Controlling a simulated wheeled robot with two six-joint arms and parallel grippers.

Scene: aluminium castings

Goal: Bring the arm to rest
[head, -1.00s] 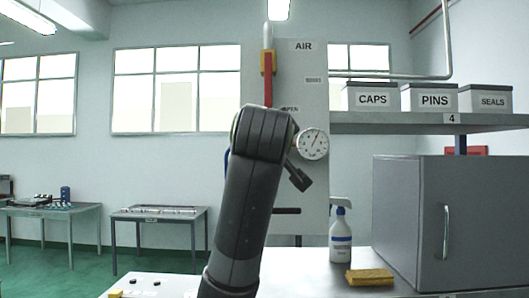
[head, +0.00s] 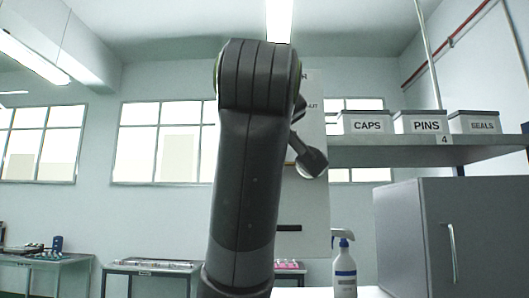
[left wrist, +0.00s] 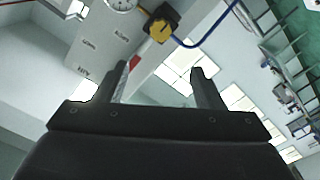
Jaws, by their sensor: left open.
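My left arm (head: 245,170) rises upright through the middle of the head view, and its fingers cannot be made out there. In the left wrist view my left gripper (left wrist: 163,80) is open, with its two dark fingers apart and nothing held between them. Beyond the fingers are a grey-white panel (left wrist: 100,48) marked AIR, a red part (left wrist: 135,62) and a yellow knob (left wrist: 160,28) with a blue hose. In the head view my arm hides much of the panel (head: 315,225), including most of its gauge. My right gripper is in neither view.
A shelf (head: 400,152) at the right bears boxes marked CAPS (head: 366,125), PINS (head: 420,125) and SEALS (head: 474,124). Below stand a grey cabinet (head: 405,235) and a spray bottle (head: 344,275). Low tables (head: 150,270) stand at the back left. The air left of my arm is clear.

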